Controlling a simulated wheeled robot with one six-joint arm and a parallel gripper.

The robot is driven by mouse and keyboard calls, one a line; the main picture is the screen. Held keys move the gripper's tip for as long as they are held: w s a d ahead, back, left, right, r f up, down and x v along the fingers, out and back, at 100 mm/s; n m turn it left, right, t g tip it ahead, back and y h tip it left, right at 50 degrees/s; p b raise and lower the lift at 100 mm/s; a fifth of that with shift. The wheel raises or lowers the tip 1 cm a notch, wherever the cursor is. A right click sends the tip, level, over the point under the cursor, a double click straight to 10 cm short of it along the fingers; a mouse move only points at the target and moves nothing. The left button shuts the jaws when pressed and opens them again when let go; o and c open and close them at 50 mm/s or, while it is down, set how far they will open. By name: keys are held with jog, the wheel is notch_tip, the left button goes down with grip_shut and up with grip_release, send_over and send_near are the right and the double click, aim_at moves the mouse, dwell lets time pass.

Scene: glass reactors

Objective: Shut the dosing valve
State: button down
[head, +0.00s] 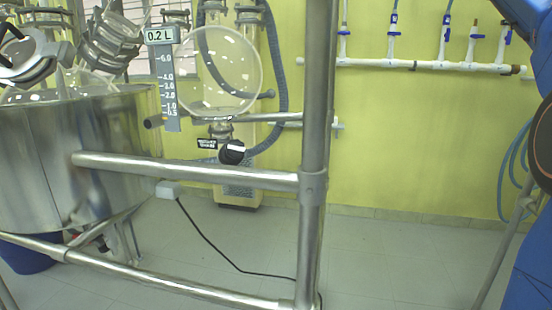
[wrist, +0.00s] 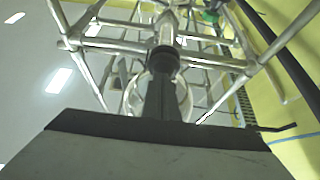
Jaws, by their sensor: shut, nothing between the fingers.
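In the head view, a black round knob (head: 231,151) with a white bar across it sits under the round glass vessel (head: 218,72). I take it for the dosing valve; the bar lies roughly level, tilted a little. A grey level scale (head: 166,88) left of the vessel carries a display (head: 160,36) reading 0.2 L. My gripper (wrist: 163,58) is shut and empty in the wrist view, with metal frame tubes beyond it. It is outside the head view, and I cannot make out the knob in the wrist view.
A steel upright (head: 316,120) and a horizontal rail (head: 190,168) stand in front of the vessel and valve. A large steel reactor vessel (head: 60,160) is at the left. White piping with blue taps (head: 415,65) runs along the yellow wall.

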jog(key=shift+w+d, duration=0.2)
jog(key=shift+w, duration=0.5)
jog(key=shift+w+d+r, duration=0.1)
jog(key=shift+w+r, duration=0.05)
jog(key=shift+w, duration=0.35)
dwell(0.5)
jog(key=w+a, duration=0.1)
jog(key=a, duration=0.4)
jog(key=shift+w+a+f, duration=0.3)
jog(key=shift+a+f, duration=0.1)
dwell(0.3)
